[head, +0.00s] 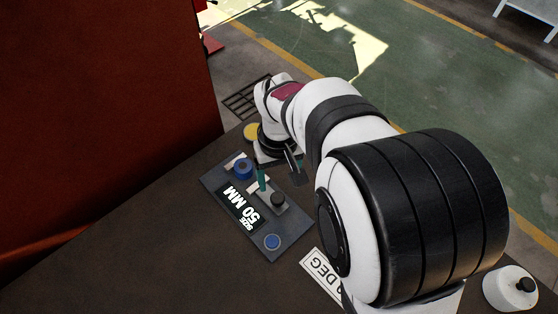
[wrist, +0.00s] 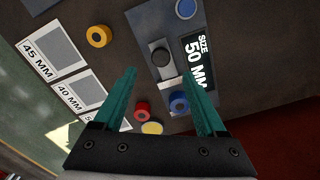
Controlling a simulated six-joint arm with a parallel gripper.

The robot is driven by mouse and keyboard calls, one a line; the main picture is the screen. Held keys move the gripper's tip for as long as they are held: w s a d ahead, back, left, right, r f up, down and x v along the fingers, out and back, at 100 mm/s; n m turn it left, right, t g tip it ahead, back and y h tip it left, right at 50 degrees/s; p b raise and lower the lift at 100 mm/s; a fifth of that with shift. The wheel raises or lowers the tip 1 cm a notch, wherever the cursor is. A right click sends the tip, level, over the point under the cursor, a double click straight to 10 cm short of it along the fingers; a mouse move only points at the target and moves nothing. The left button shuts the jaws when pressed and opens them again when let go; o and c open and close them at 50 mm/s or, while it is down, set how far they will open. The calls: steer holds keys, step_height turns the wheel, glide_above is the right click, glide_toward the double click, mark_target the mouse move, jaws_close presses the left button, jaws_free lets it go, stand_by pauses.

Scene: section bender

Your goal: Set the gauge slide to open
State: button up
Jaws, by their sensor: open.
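The gauge panel (head: 290,243) lies on the dark bench in the head view. The gauge slide is probably the black knob (head: 278,200) on a pale strip; it also shows in the wrist view (wrist: 160,57), just beyond my fingertips. Beside it is the display reading SIZE 50 MM (head: 240,207). My gripper (wrist: 158,72) is open and empty, with its two teal fingers apart over the panel. In the wrist view the knob lies between the lines of the fingers, and I see no contact. One teal finger shows near the knob in the head view.
A blue ring (wrist: 180,102) sits by the right finger, and a blue button (head: 272,241) is at the panel's other end. Orange (wrist: 99,36) and red (wrist: 142,108) rings and size cards (wrist: 55,48) lie nearby. A large red body (head: 100,110) stands at left.

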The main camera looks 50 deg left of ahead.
step_height(320, 180, up, 8)
steer(key=shift+f, duration=0.2)
steer(key=w+d+r+m, duration=0.2)
steer(key=d+m, duration=0.2)
steer(key=d, duration=0.5)
steer(key=w+d+r+m, duration=0.15)
steer(key=d+m, duration=0.25)
steer(key=d, duration=0.6)
steer(key=s+d+f+m+y, duration=0.1)
steer(key=s+d+f+m, duration=0.1)
steer(key=s+d+m, duration=0.8)
steer(key=d, duration=0.3)
steer(key=shift+f+y, duration=0.2)
steer(key=shift+y, duration=0.2)
